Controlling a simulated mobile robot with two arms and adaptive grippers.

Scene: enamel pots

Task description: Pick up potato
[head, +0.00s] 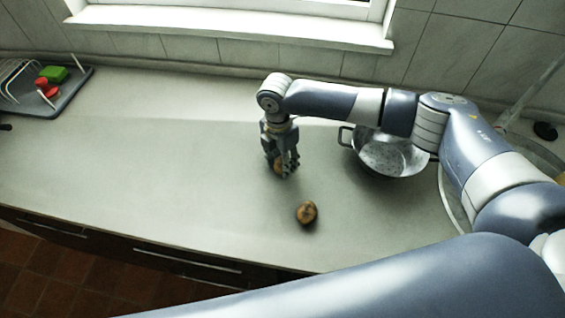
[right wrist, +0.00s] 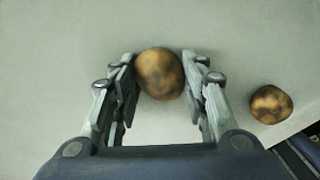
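A brown potato (right wrist: 160,73) sits between the fingertips of my right gripper (right wrist: 165,75), which appear to press on both its sides. In the head view this potato (head: 278,165) is partly hidden behind the fingers of my right gripper (head: 283,172), which points down at the middle of the counter. A second brown potato (head: 307,213) lies apart on the counter, nearer the front edge. It also shows at the right in the right wrist view (right wrist: 271,104). My left gripper is not in view.
A metal pot (head: 390,155) with a dark handle stands right of the gripper, partly behind my arm. A dish rack tray (head: 70,93) with red and green items is at the far left. The counter (head: 140,150) between is clear. A sink edge shows at the right.

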